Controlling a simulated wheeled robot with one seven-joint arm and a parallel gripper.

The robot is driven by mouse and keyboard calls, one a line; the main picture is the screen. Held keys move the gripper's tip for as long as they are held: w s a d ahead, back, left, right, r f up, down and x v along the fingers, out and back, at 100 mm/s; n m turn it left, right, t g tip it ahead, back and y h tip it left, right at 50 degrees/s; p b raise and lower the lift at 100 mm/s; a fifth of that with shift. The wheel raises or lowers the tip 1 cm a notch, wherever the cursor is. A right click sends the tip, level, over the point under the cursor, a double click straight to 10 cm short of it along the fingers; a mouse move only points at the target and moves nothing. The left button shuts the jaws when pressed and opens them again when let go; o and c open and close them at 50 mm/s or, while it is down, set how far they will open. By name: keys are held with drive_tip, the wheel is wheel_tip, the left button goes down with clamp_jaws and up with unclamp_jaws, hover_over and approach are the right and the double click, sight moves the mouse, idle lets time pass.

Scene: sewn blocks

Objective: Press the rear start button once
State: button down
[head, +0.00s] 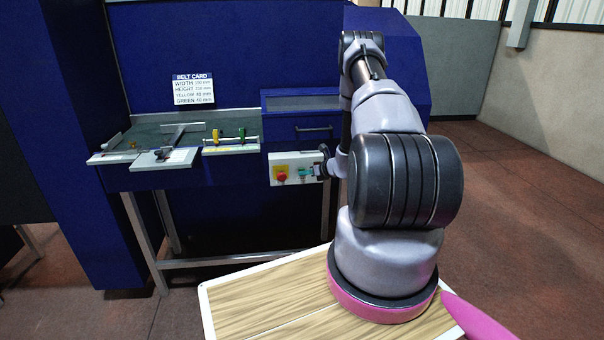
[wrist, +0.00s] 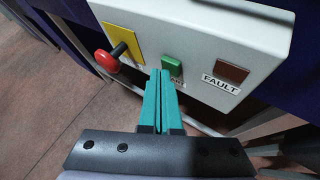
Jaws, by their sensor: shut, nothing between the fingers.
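The green start button (wrist: 172,66) is on a pale control panel (wrist: 200,40), with its label partly hidden behind my fingers. My gripper (wrist: 160,72) is shut and empty, its teal fingers pointing at the panel. The fingertips are just beside the button, slightly left of and below it in the wrist view; I cannot tell whether they touch it. In the head view, the panel (head: 292,157) is on the front of the blue machine, with my gripper close at its right side. The small scale there hides the button's exact state.
A red mushroom knob (wrist: 107,60) on a yellow plate (wrist: 122,42) sticks out left of the green button. A dark red lamp (wrist: 231,74) above a FAULT label is to the right. A bench of gauges (head: 180,135) and a belt card (head: 193,88) are left of the panel.

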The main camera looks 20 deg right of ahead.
drive_tip(key=shift+w, duration=0.2)
idle(0.3)
drive_tip(key=shift+s, duration=0.1)
drive_tip(key=shift+s+a, duration=0.15)
drive_tip(key=shift+s, duration=0.55)
drive_tip(key=shift+s, duration=0.1)
drive_tip(key=shift+s+a, duration=0.25)
drive_tip(key=shift+s, duration=0.5)
drive_tip(key=shift+s+a, duration=0.2)
drive_tip(key=shift+s, duration=0.6)
drive_tip(key=shift+s+a, duration=0.25)
drive_tip(key=shift+s, duration=0.5)
